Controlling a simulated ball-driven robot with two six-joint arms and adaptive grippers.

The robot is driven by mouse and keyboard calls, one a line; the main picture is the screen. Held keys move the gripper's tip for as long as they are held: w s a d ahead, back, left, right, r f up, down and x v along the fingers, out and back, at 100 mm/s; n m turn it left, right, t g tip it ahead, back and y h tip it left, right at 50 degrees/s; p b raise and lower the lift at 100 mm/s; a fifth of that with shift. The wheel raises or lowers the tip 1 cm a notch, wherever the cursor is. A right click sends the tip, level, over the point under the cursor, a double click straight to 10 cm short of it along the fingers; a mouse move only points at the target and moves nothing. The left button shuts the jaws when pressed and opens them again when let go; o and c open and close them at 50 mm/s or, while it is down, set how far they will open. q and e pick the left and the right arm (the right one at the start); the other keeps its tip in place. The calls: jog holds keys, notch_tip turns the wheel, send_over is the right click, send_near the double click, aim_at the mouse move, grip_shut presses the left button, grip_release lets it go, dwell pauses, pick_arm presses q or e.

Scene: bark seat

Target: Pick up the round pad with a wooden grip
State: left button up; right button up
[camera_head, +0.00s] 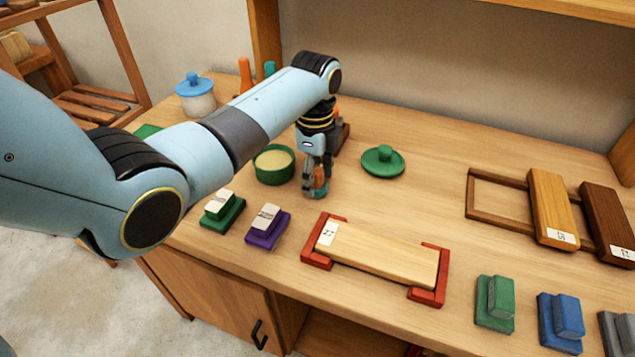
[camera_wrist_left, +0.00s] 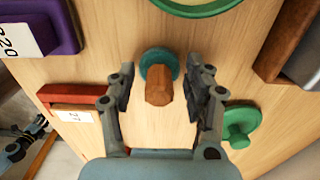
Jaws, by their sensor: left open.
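The round pad (camera_wrist_left: 172,60) is a small teal disc with an upright brown wooden grip (camera_wrist_left: 158,85) on it. It stands on the bench in the left wrist view. In the head view the wooden grip (camera_head: 320,184) shows only in part, behind and between my left fingers. My left gripper (camera_head: 315,186) points down over the pad. In the left wrist view its open fingers (camera_wrist_left: 163,88) stand on either side of the grip, with gaps showing on both sides. A dark part that looks like my right gripper (camera_wrist_left: 22,138) shows small beyond the bench edge.
A green bowl (camera_head: 258,173) stands left of my gripper and a green lid (camera_head: 383,164) right of it. A dark brown block (camera_head: 343,133) stands behind. Purple (camera_head: 268,224) and green (camera_head: 222,208) blocks and a red-ended board (camera_head: 380,255) lie nearer the front edge.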

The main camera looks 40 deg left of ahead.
pick_arm(q)
jog(key=shift+c, duration=2)
jog(key=c, duration=0.7)
jog(key=shift+r, duration=0.1)
grip_shut()
pick_arm(e)
jog(key=shift+s+a, duration=0.2)
jog(key=shift+s, duration=0.35)
